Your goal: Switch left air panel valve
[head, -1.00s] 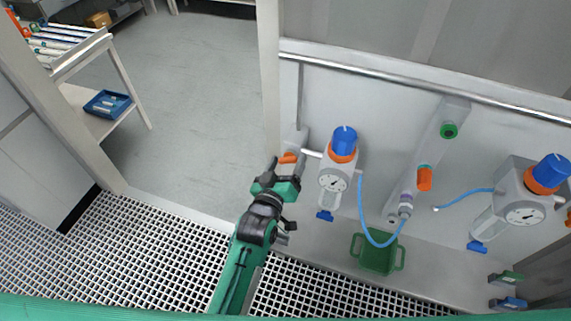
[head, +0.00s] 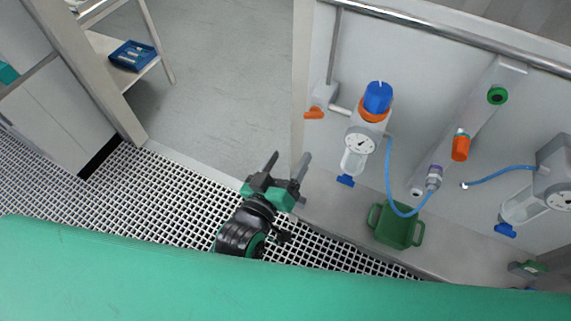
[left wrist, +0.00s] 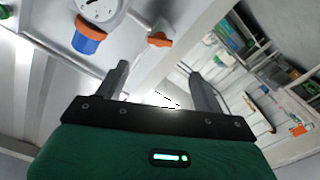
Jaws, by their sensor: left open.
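The left air panel valve is an orange handle (head: 314,113) at the left end of the pipe beside the left regulator. Its handle points left in the head view, and it also shows in the left wrist view (left wrist: 160,40), beyond the fingers. The left regulator (head: 366,130) has a blue knob, an orange ring and a round gauge. My left gripper (head: 289,165) is open and empty, below and to the left of the valve and apart from it. Its two fingers show in the left wrist view (left wrist: 163,85). My right gripper is not in view.
A green container (head: 395,226) stands below the panel, near a blue hose (head: 389,180). A second regulator (head: 550,180) is at the right. A metal rail (head: 440,30) crosses above the panel. A shelf with a blue tray (head: 133,55) stands at the upper left.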

